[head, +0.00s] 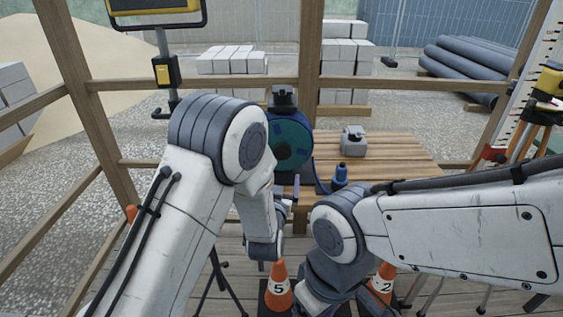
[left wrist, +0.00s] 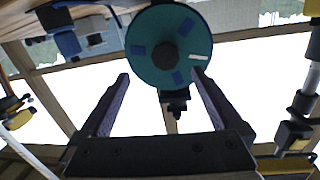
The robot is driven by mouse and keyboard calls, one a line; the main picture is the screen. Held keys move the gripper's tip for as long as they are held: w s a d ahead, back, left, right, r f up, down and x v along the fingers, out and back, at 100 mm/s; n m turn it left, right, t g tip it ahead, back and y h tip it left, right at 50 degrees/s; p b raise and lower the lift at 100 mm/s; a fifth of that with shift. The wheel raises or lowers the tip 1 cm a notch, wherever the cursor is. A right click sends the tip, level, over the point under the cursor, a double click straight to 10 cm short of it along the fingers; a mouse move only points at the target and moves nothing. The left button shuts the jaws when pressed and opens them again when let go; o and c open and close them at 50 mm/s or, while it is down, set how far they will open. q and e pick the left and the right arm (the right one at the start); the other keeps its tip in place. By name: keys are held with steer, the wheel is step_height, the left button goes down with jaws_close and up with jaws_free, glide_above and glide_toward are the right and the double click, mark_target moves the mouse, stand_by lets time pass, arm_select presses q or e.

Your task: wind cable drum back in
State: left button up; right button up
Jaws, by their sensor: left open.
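The cable drum (head: 292,140) is a round teal reel on a dark mount at the back left of the wooden bench. A blue cable runs from its right side down to a blue plug (head: 340,176) on the bench. In the left wrist view the drum's face (left wrist: 150,62) shows blue patches, a dark hub and a pale bar at its lower right. My left gripper (head: 289,190) is just below and in front of the drum, partly hidden by my arm. Its fingers (left wrist: 160,76) are apart with nothing between them. My right arm crosses at the right; its gripper is not visible.
A grey box-like item (head: 354,141) stands on the bench (head: 400,158) to the right of the drum. Wooden posts and rails frame the hut. Two orange cones (head: 279,290) stand low in front. A yellow-and-black tool hangs on a stand (head: 165,72) at the left.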

mark_target(282, 154)
arm_select(q)
steer(key=shift+t, duration=0.5)
steer(key=w+p, duration=0.1)
steer(key=w, duration=0.9)
steer(key=shift+w+d+p, duration=0.15)
steer(key=shift+w+p, duration=0.2)
jaws_close()
steer(key=shift+d, duration=0.1)
